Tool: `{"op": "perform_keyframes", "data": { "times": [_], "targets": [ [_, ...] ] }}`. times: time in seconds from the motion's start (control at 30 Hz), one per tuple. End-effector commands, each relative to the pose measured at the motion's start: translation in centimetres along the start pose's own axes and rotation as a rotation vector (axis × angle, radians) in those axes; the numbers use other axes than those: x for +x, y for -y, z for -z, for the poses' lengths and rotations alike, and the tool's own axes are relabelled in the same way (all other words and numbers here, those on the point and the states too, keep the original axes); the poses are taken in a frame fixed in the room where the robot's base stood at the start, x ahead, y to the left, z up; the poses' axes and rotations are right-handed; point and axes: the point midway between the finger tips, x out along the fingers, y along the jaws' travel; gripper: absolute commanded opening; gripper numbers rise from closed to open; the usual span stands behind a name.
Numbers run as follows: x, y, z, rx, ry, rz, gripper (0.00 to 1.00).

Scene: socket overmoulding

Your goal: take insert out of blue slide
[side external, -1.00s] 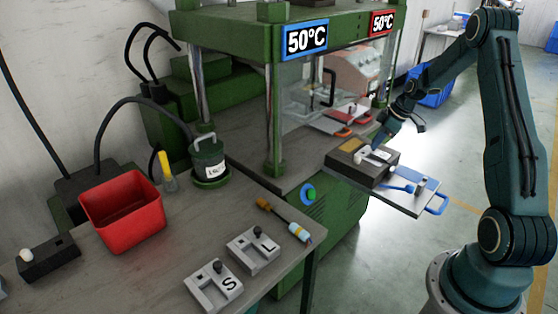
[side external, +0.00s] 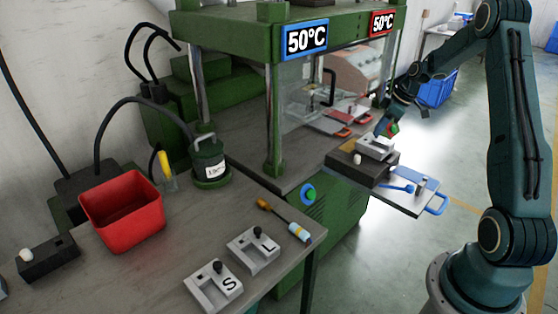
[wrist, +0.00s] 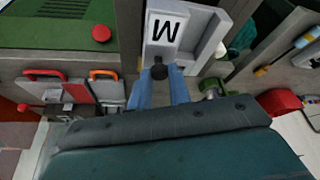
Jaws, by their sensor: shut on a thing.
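The blue slide (side external: 427,183) is the flat metal plate with a blue handle, pulled out from the press. A dark mould block (side external: 352,171) sits on it. My gripper (side external: 384,132) is shut on the black knob of the grey insert (side external: 375,149). The insert appears held just above the block; the exact gap is hard to tell. In the wrist view the insert (wrist: 207,40) hangs beyond the blue fingers of my gripper (wrist: 158,85), with a letter that reads as M. The gripper's fingertips are small in the side view.
Green press (side external: 272,100) stands left of the slide, with a red-handled slide (side external: 335,125) inside. Two grey inserts marked S (side external: 205,290) and L (side external: 240,252), a screwdriver (side external: 270,208) and a red bin (side external: 122,215) are on the table. Open floor lies right of the slide.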

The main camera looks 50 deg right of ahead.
Motion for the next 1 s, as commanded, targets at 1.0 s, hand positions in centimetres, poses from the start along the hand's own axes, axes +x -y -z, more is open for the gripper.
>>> {"op": "perform_keyframes", "data": {
  "times": [1.0],
  "targets": [
    [-14.0,0.0,5.8,-0.001,-0.001,-0.003,0.00]
  ]
}}
